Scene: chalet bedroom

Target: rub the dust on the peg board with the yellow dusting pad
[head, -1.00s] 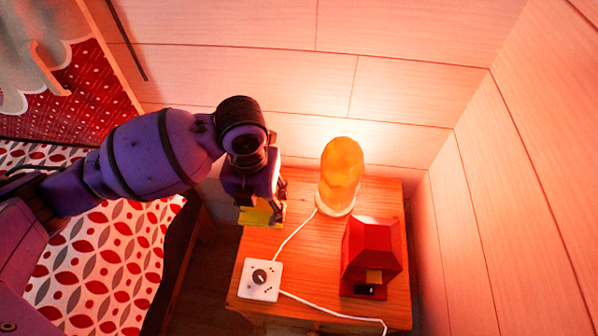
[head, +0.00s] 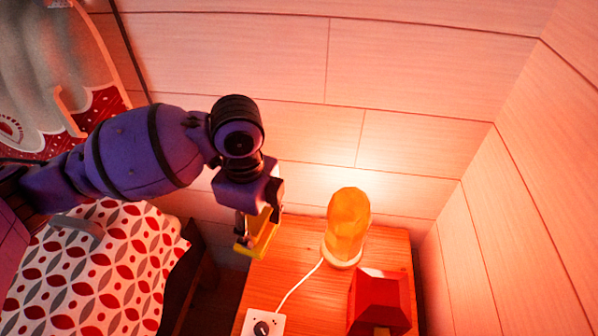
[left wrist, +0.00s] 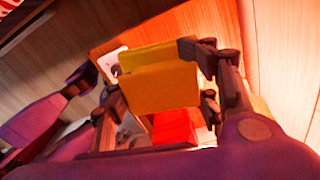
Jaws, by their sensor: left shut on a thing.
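The yellow dusting pad (head: 262,238) is held in my left gripper (head: 258,212), above the left edge of the nightstand. In the left wrist view the pad (left wrist: 160,82) fills the space between the fingers of my left gripper (left wrist: 162,75), which is shut on it. A red board with rows of pale dots (head: 108,101), which looks like the peg board, is partly in view at the upper left. Cloudy grey-white dust (head: 45,40) covers much of it. A tan peg (head: 70,110) sticks out from it. The pad is well apart from the board. My right gripper is out of view.
The wooden nightstand (head: 300,245) carries a glowing orange lamp (head: 347,222), a red house-shaped object (head: 380,300) and a white switch box (head: 263,325) with a cord. A bed with a patterned cover (head: 110,270) lies at left. Plank walls close off the back and right.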

